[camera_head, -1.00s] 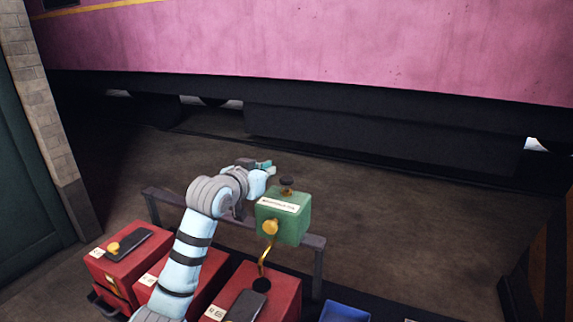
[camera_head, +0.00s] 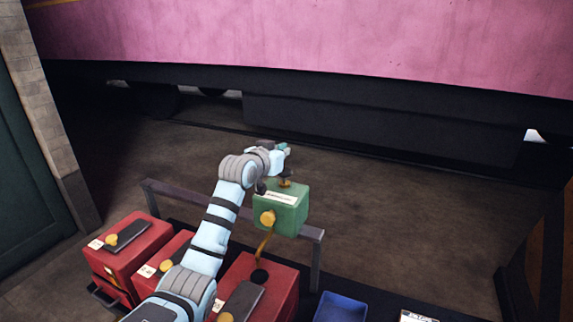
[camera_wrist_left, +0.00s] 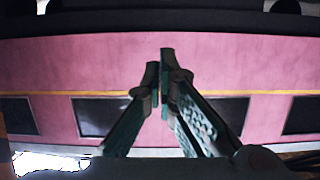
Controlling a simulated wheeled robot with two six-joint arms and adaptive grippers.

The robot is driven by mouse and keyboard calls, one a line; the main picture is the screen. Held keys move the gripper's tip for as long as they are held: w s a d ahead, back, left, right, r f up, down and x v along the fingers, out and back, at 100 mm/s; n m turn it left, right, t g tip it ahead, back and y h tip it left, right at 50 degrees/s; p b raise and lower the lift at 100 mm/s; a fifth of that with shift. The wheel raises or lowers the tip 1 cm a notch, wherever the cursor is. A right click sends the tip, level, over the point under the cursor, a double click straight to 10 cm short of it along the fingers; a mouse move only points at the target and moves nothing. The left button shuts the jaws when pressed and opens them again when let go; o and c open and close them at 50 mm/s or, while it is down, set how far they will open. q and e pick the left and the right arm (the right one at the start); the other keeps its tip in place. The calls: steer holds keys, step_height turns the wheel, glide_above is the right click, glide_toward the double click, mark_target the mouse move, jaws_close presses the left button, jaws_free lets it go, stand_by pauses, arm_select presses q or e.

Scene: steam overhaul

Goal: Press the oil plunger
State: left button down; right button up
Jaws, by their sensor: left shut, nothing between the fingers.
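The green oil box (camera_head: 281,209) with a white label and a yellow knob on its front stands at the rail. The oil plunger (camera_head: 285,182) sticks up from its top, with a small dark cap. My left gripper (camera_head: 284,149) is shut and empty, just above and behind the plunger in the picture. I cannot tell whether the hand touches the cap. In the left wrist view the closed fingers (camera_wrist_left: 163,60) meet at their tips in front of the pink wall. The plunger does not show there. My right gripper is not in view.
Several red boxes (camera_head: 142,243) with dark levers and yellow knobs stand at lower left under my left arm. A grey rail (camera_head: 318,265) runs behind them. A blue tray (camera_head: 341,306) lies at the bottom. The floor behind the green box is clear up to the pink carriage (camera_head: 320,40).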

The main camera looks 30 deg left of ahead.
mark_target(283, 175)
arm_select(q)
steer(key=f, duration=0.3)
steer(key=shift+w+a, duration=0.15)
steer(key=shift+w, duration=0.1)
steer(key=shift+w+a+f, duration=0.1)
steer(key=shift+f, duration=0.45)
steer(key=shift+w, duration=0.1)
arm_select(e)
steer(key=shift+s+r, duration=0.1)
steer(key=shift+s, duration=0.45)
